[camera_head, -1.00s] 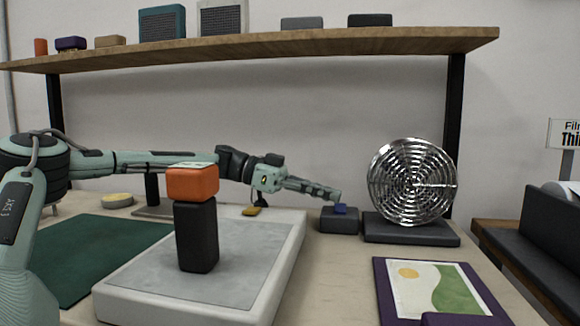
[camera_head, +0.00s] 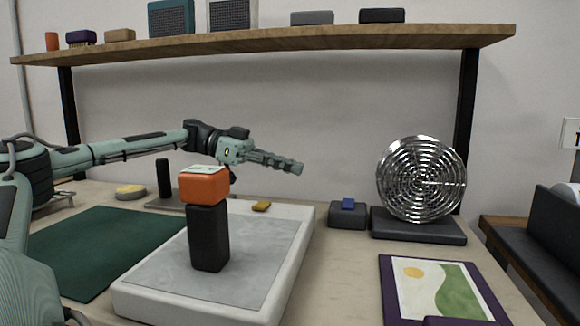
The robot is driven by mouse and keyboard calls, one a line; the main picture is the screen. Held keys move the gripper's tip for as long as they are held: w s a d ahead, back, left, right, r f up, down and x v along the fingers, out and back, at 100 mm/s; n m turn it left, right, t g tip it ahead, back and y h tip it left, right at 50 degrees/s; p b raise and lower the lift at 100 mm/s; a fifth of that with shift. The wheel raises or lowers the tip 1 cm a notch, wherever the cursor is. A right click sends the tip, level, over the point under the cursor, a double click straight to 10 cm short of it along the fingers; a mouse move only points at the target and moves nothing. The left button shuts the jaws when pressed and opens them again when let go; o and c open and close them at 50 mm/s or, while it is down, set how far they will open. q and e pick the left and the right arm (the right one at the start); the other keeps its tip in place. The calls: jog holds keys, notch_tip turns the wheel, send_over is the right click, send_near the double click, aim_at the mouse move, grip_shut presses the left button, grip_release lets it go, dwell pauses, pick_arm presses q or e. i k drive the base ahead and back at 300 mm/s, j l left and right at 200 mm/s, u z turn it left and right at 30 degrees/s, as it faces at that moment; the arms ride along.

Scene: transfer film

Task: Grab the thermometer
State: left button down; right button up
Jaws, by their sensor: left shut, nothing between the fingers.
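I cannot make out for sure which thing is the thermometer. A black upright block with an orange top (camera_head: 204,187) stands on a white-rimmed grey slab (camera_head: 262,262). My right gripper is not in view.
A shiny ringed metal disc (camera_head: 421,180) stands on a dark base (camera_head: 417,226) at the right. A green mat (camera_head: 95,250) lies left, a purple-framed picture (camera_head: 438,290) front right. A wooden shelf (camera_head: 270,45) spans above. A small yellow piece (camera_head: 261,206) sits behind the slab.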

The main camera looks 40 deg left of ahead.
aim_at(204, 190)
jog(key=k, duration=2)
